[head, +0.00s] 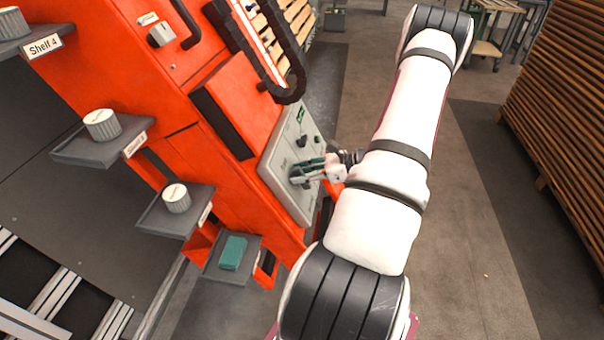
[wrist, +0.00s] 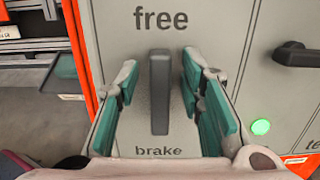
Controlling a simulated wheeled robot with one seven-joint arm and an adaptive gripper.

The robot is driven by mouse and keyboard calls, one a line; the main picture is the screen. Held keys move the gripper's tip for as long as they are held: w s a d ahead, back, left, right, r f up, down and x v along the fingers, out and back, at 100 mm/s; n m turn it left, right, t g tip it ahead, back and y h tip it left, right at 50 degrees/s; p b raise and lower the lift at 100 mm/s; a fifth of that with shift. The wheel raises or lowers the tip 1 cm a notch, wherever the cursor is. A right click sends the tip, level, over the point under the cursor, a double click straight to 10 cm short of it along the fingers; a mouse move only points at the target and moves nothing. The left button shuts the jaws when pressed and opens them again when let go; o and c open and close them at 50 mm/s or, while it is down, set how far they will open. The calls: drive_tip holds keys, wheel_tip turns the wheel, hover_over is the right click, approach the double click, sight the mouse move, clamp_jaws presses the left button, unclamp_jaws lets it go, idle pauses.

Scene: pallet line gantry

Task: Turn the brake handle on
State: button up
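The brake handle (wrist: 159,92) is a dark grey bar on a light grey panel (wrist: 221,22). It stands vertical between the printed words "free" above and "brake" below. My gripper (wrist: 160,95) is open, with one teal-padded finger on each side of the handle. Gaps show between the handle and both fingers; I cannot tell the depth. In the head view my gripper (head: 311,168) is at the grey panel (head: 283,161) on the orange machine, and it hides most of the handle there.
A second dark handle (wrist: 296,54) and a lit green button (wrist: 261,127) are to the right on the panel. Wooden pallets (head: 567,110) stand at right; floor between is clear.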

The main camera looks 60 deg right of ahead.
clamp_jaws()
drive_tip(key=shift+n, duration=0.4)
drive_tip(key=n, duration=0.1)
drive_tip(key=n+b, duration=0.2)
drive_tip(key=n, duration=0.1)
drive_tip(key=shift+s+a+f+y, duration=0.15)
drive_tip(key=shift+a+y, duration=0.1)
drive_tip(key=shift+y, duration=0.05)
drive_tip(key=n+b, duration=0.2)
drive_tip(key=n, duration=0.1)
drive_tip(key=n+b, duration=0.1)
drive_tip(key=shift+s+a+f+n+g, duration=0.2)
drive_tip(key=shift+a+n+g, duration=0.05)
drive_tip(key=shift+n+g, duration=0.15)
drive_tip(key=n+b, duration=0.4)
drive_tip(key=n, duration=0.1)
drive_tip(key=shift+s+a+f, duration=0.15)
drive_tip(key=shift+s+f, duration=0.1)
drive_tip(key=shift+f, duration=0.1)
drive_tip(key=shift+s+f+n+g+b, duration=0.1)
drive_tip(key=shift+n+g+b, duration=0.15)
drive_tip(key=shift+n+b, duration=0.65)
drive_tip(key=shift+s+f+n+g+b, duration=0.1)
drive_tip(key=shift+n+g+b, duration=0.15)
drive_tip(key=shift+n+b, duration=0.6)
drive_tip(key=shift+n, duration=0.45)
